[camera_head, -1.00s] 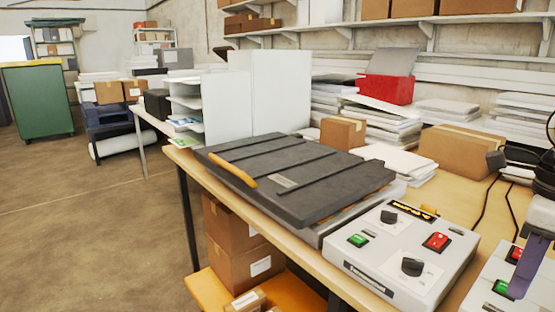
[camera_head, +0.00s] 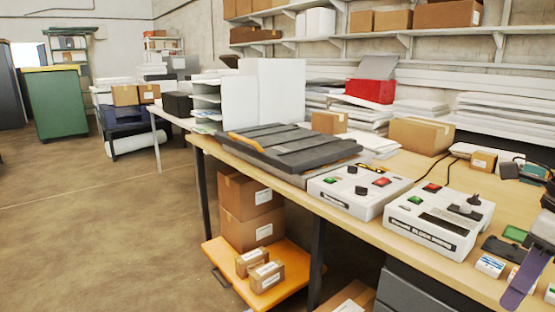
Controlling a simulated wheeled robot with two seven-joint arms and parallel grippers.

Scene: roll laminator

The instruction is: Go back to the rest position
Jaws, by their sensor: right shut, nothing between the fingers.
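My right gripper (camera_head: 514,294) shows only in part at the lower right edge, as a purple finger reaching down over the table's right end. It is shut and empty, apart from the control boxes. My left gripper is out of view. The laminator (camera_head: 285,147), with its dark ribbed lid down and an orange handle at its left edge, sits on the wooden table (camera_head: 415,235). A white control box (camera_head: 345,202) with black knobs and green and red buttons stands beside it. A second white control box (camera_head: 425,235) with a black lever stands further right.
Small cartons (camera_head: 490,266) and dark parts lie near my right gripper. A brown box (camera_head: 420,135), paper stacks and a red bin (camera_head: 370,90) stand at the back. An orange platform (camera_head: 235,262) holds boxes under the table. The floor (camera_head: 90,225) at left is clear.

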